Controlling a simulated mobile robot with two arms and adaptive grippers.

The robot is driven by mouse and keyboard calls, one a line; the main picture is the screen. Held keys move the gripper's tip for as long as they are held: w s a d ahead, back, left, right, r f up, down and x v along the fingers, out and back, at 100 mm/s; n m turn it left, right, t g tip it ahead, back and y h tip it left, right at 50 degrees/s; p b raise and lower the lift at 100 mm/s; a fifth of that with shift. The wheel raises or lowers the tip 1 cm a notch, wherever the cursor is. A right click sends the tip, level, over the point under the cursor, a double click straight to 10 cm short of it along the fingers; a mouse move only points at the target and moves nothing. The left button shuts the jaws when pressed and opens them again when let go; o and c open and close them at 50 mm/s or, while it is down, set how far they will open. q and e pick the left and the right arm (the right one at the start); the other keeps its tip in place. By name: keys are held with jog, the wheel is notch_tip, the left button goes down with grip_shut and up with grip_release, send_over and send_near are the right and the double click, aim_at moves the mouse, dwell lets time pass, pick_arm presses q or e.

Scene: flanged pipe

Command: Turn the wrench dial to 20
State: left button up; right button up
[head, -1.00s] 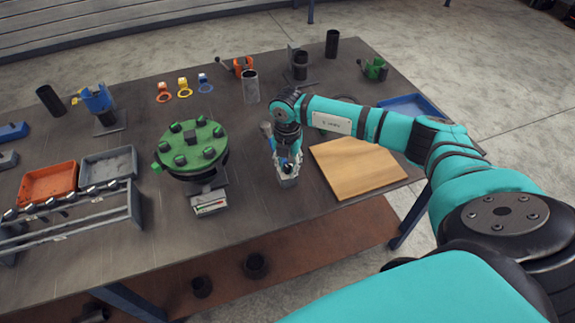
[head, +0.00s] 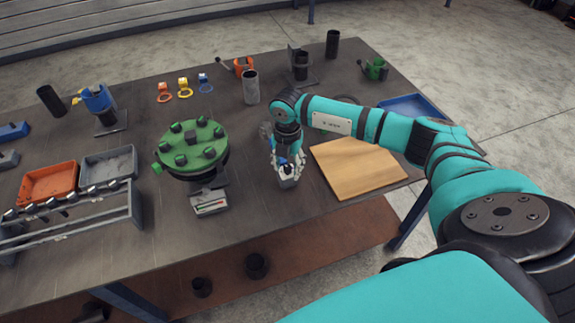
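My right gripper (head: 287,170) points down over the table, left of the wooden board. A small blue part (head: 282,161) and a pale grey block (head: 288,182) show at its fingers, probably parts of the wrench or its stand. A rounded grey piece (head: 265,131) shows just left of my wrist. The fingers cover most of this, so I cannot tell whether they are closed on the dial. No dial numbers are readable. The green flange (head: 208,147) with several dark bolts stands to the left, with a small gauge box (head: 210,204) before it. My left gripper is out of view.
The wooden board (head: 357,167) lies close to the right of my gripper. A grey pipe piece (head: 250,88) stands behind it. A rack (head: 80,212) and an orange tray (head: 48,182) are at left. The table between gauge box and gripper is clear.

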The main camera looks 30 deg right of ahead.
aim_at(287, 167)
jog(key=shift+r, duration=0.15)
notch_tip(287, 167, up, 12)
dwell(0.4)
jog(key=shift+a+f, duration=0.1)
jog(key=shift+f, duration=0.1)
